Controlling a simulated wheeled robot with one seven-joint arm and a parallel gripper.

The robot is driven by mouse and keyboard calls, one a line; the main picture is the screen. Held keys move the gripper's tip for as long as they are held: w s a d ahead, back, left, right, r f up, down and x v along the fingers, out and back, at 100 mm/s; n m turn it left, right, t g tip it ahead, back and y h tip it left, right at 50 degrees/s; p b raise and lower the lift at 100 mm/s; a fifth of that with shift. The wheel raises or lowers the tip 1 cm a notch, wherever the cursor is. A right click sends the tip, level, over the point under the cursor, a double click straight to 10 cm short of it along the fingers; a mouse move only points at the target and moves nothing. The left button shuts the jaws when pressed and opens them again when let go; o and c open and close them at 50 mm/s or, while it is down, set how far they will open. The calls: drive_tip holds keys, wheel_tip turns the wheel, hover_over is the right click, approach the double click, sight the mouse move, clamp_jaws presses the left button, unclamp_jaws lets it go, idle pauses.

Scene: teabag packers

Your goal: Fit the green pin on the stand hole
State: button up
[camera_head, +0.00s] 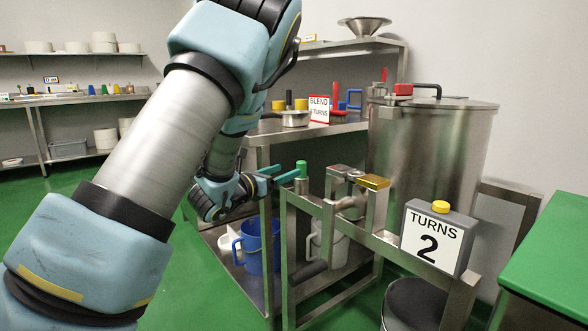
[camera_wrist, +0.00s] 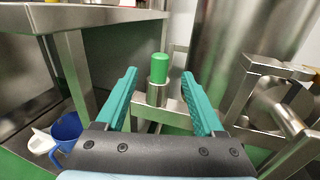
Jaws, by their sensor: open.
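The green pin (camera_head: 301,169) stands upright at the left end of a steel frame (camera_head: 331,207). In the wrist view the pin (camera_wrist: 159,68) has a green top and sits on a steel cylinder (camera_wrist: 156,94); whether it is seated in a hole there is hidden. My gripper (camera_head: 283,173) has teal fingers and is open and empty. In the wrist view the pin shows between and beyond the two fingertips (camera_wrist: 163,78) of my gripper. I see no contact between the fingers and the pin. I cannot tell which hole is the stand hole.
A sign reading "TURNS 2" (camera_head: 432,238) stands on the frame's right side. A large steel vat (camera_head: 432,150) is behind it. A steel table (camera_head: 350,126) with a red-bordered sign is at the back. A blue jug (camera_head: 261,240) sits on the low shelf.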

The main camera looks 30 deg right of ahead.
drive_tip(key=shift+v, duration=1.3)
